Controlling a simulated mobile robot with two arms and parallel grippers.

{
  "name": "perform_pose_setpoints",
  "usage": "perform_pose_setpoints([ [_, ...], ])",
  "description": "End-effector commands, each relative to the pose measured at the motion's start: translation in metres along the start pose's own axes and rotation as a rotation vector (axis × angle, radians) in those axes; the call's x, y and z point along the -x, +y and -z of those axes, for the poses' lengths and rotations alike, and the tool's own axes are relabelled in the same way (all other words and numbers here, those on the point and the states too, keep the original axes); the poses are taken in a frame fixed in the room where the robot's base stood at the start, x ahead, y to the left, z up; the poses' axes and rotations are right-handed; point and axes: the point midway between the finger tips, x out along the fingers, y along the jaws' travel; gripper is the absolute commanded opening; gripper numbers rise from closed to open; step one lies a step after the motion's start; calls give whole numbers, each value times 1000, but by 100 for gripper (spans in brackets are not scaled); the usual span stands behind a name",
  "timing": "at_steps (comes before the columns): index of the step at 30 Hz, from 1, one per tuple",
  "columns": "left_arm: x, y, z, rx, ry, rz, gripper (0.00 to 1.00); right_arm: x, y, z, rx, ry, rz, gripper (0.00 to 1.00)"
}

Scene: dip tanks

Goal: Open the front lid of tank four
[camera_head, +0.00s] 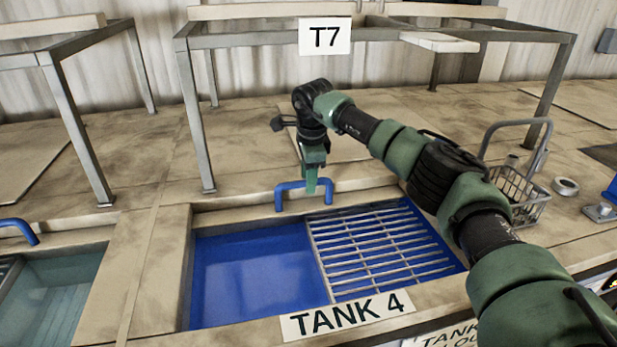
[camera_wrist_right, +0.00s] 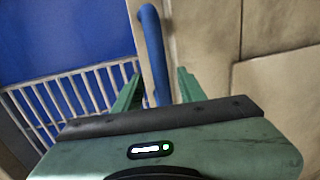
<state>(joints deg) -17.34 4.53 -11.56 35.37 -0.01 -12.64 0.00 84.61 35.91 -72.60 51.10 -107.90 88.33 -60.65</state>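Tank four, labelled TANK 4 (camera_head: 346,312), shows an open front with blue liquid (camera_head: 255,270) on the left and a metal grate (camera_head: 385,250) on the right. A blue handle (camera_head: 290,187) stands on the beige panel (camera_head: 235,211) along the back edge of this opening. My right gripper (camera_head: 312,186) points down at the handle. In the right wrist view its two green fingers (camera_wrist_right: 160,75) are apart, one on each side of the blue handle (camera_wrist_right: 152,45). Contact with the handle is not clear. My left gripper is not in view.
A metal frame with a T7 sign (camera_head: 325,37) stands behind the tank. A wire basket (camera_head: 520,190) and a small ring (camera_head: 565,187) sit on the deck at right. A neighbouring tank (camera_head: 50,295) with its own blue handle (camera_head: 20,230) lies at left.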

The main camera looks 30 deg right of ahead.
Motion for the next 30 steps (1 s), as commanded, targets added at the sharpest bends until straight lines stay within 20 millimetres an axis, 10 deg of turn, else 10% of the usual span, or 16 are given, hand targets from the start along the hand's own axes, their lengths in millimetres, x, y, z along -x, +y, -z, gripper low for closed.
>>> perform_pose_setpoints([
  [30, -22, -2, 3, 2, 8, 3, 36, 78, 0, 0, 0, 0, 0, 41],
])
